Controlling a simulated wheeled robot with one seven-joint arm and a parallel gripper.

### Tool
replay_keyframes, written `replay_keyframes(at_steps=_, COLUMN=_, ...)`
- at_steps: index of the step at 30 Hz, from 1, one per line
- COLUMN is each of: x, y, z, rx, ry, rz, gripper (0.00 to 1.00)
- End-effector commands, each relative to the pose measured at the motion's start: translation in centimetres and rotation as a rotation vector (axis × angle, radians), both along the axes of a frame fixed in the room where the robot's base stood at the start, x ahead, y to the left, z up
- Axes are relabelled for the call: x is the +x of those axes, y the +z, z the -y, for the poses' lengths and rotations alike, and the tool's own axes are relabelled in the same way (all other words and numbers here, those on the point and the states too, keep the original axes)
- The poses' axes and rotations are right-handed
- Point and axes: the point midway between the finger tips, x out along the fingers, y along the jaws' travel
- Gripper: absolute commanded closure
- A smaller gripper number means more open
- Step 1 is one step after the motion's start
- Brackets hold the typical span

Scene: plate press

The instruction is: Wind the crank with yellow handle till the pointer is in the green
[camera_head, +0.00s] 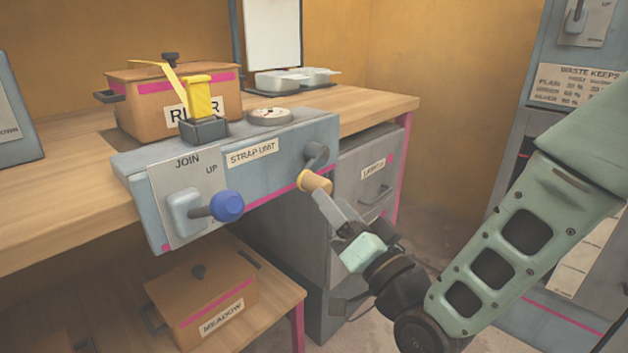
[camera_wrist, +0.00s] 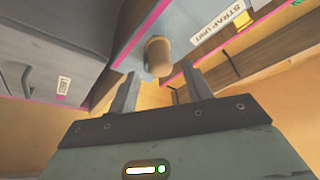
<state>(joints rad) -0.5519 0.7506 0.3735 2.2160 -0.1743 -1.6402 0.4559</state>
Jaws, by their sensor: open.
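The crank (camera_head: 317,153) is on the front face of the grey strap unit (camera_head: 245,165), near its right end. Its yellow handle (camera_head: 314,181) sticks out towards me, below the dark hub. My gripper (camera_head: 328,205) is open, with its fingertips close to the handle's end. In the wrist view the handle (camera_wrist: 158,56) shows between and just beyond the two fingertips (camera_wrist: 160,75). I cannot tell whether they touch it. The round dial (camera_head: 269,115) is on top of the unit. Its pointer and green zone are too small to read.
A blue-knobbed lever (camera_head: 228,206) on the JOIN plate stands left of the crank. An orange box (camera_head: 150,100) with a yellow strap sits behind the unit. A grey drawer cabinet (camera_head: 365,185) is right of it. Another box (camera_head: 203,300) sits on the low shelf.

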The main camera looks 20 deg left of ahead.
Motion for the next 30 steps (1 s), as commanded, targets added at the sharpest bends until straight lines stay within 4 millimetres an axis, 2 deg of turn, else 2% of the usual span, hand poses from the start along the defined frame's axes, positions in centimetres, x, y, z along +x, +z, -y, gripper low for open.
replay_keyframes(at_steps=3, x=1.4, y=0.8, z=-1.9, rx=0.003, ry=0.0, rz=0.003, gripper=0.5)
replay_keyframes(at_steps=9, x=3.2, y=1.7, z=-4.3, rx=0.002, ry=0.0, rz=0.001, gripper=0.5)
replay_keyframes(at_steps=15, x=4.0, y=2.1, z=-5.3, rx=0.0, ry=-0.001, rz=-0.001, gripper=0.5)
replay_keyframes(at_steps=23, x=4.1, y=2.2, z=-5.4, rx=0.0, ry=-0.001, rz=-0.001, gripper=0.5)
replay_keyframes(at_steps=24, x=4.1, y=2.2, z=-5.4, rx=0.0, ry=-0.001, rz=-0.001, gripper=0.53)
replay_keyframes(at_steps=29, x=4.0, y=2.2, z=-5.5, rx=0.0, ry=0.001, rz=0.001, gripper=0.98)
replay_keyframes(at_steps=30, x=4.0, y=2.3, z=-5.5, rx=0.001, ry=0.001, rz=0.001, gripper=1.0)
